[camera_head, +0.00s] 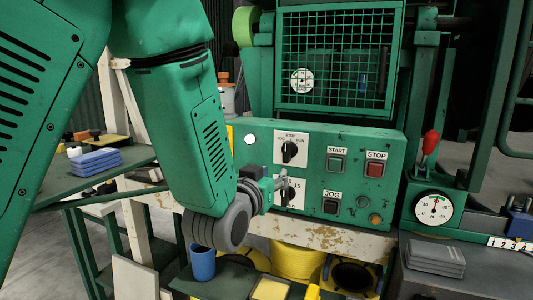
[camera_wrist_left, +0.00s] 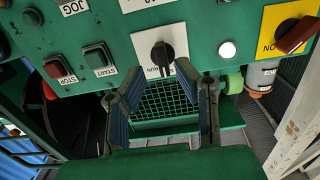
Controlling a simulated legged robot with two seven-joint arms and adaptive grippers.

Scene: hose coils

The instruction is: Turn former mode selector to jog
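The former mode selector is a black knob (camera_head: 289,151) on a white plate marked STOP at the top, JOG at left and RUN at right, on the green control box (camera_head: 336,140). Its handle looks roughly upright; its exact setting is hard to tell. The knob also shows, upside down, in the left wrist view (camera_wrist_left: 162,57). My left gripper (camera_head: 283,183) is just below that plate, in front of a lower numbered dial (camera_head: 290,198) that it partly hides. In the wrist view, my left gripper (camera_wrist_left: 163,92) has its fingers apart with nothing between them. My right gripper is out of view.
START (camera_head: 335,163), STOP (camera_head: 375,169) and JOG (camera_head: 330,205) buttons sit right of the knob. A mesh guard (camera_head: 337,60) stands above the box. A blue cup (camera_head: 203,264) and yellow coils (camera_head: 297,262) are below. A red-handled lever (camera_head: 430,144) stands at right.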

